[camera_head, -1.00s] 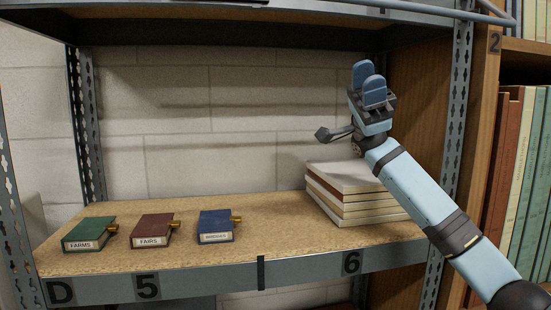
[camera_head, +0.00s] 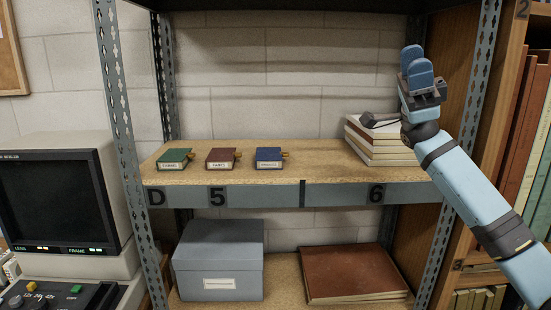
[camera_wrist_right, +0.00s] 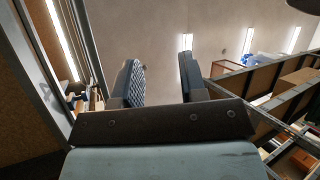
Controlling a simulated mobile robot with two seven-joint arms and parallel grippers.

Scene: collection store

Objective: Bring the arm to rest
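My right arm reaches up from the lower right in the head view. Its gripper (camera_head: 416,66) points upward, in front of the upper right of the shelf bay and above the stacked books. In the right wrist view the two fingers (camera_wrist_right: 158,82) stand apart with nothing between them, so it is open and empty. My left gripper is not in view.
The shelf (camera_head: 330,180) holds a green box (camera_head: 174,159), a brown-red box (camera_head: 221,158), a blue box (camera_head: 268,158) and a stack of pale books (camera_head: 385,147). Below are a grey box (camera_head: 218,262) and a brown folder (camera_head: 350,273). A monitor (camera_head: 60,200) stands left.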

